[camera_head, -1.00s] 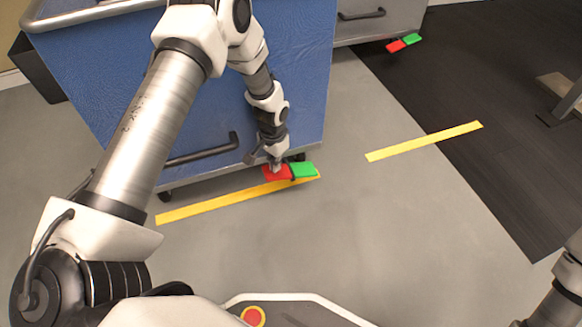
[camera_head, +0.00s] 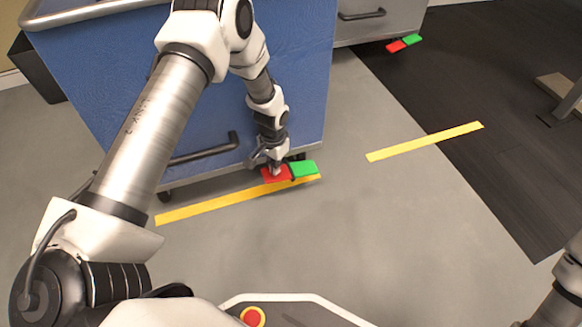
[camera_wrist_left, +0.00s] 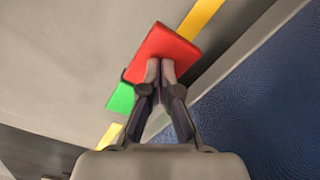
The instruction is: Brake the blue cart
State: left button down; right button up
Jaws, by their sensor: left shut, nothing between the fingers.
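The blue cart (camera_head: 215,75) stands at the left with a dark handle on its front. At its lower right corner are a red pedal (camera_head: 280,177) and a green pedal (camera_head: 305,168) side by side. My left gripper (camera_head: 273,172) points down with its fingertips at the red pedal. In the left wrist view, the closed fingertips (camera_wrist_left: 160,68) overlap the red pedal (camera_wrist_left: 165,45), apparently touching it. My right gripper is out of view.
A grey cart (camera_head: 375,20) with its own red and green pedals (camera_head: 404,43) stands behind to the right. Yellow floor strips (camera_head: 225,201) mark the floor, one in front of the blue cart. Open grey floor lies in the centre. A dark mat (camera_head: 480,90) covers the right.

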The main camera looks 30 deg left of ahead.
pick_arm(q)
jog(key=shift+f, duration=0.6)
notch_tip(320, 180, up, 3)
jog(key=p, duration=0.3)
jog(key=shift+r, duration=0.15)
notch_tip(320, 180, up, 4)
jog(key=p, duration=0.4)
dwell(0.3)
